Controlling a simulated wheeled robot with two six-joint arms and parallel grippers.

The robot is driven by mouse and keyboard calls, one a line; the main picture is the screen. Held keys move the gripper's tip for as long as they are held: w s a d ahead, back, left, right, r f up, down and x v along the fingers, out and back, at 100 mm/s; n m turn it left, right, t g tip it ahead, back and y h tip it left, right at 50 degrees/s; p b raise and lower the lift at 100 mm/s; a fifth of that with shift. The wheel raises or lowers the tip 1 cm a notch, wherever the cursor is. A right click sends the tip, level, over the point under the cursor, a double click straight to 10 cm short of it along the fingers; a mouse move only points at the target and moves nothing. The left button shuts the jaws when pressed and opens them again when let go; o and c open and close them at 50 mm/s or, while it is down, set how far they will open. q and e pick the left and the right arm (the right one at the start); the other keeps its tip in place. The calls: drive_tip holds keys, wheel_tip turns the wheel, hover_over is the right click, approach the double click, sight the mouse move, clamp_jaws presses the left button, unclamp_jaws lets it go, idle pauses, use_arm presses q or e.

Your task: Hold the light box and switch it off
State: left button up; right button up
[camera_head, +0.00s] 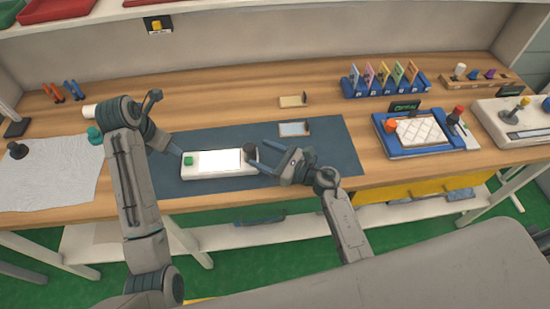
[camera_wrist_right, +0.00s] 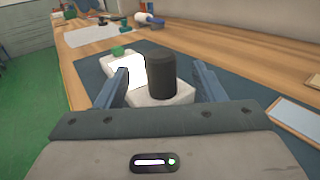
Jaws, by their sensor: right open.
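The light box (camera_head: 218,173) is a white slab lying flat on the dark blue mat (camera_head: 335,155). Its panel (camera_head: 220,160) glows white. A green button (camera_head: 188,160) is at its left end and a dark upright knob (camera_head: 250,152) at its right end. My right gripper (camera_head: 259,157) is open at the right end. In the right wrist view the knob (camera_wrist_right: 161,75) stands between its two spread fingers, with no clear contact visible. My left gripper (camera_head: 174,149) is just left of the box, near the green button; its finger gap cannot be made out.
Two small framed plates (camera_head: 293,129) (camera_head: 293,101) lie behind the box. A blue tray with a white quilted pad (camera_head: 418,131) is at the right, near a blue rack of coloured cards (camera_head: 385,82). A white cloth (camera_head: 50,170) lies at the left. The mat right of my right gripper is clear.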

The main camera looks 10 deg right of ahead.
sight(244, 145)
drive_tip(key=x, duration=0.7)
drive_tip(key=shift+a, duration=0.1)
drive_tip(key=shift+c, duration=0.4)
drive_tip(key=c, duration=1.1)
use_arm(q)
drive_tip(key=shift+c, duration=0.7)
use_arm(e)
drive_tip(key=shift+c, duration=0.9)
use_arm(q)
clamp_jaws()
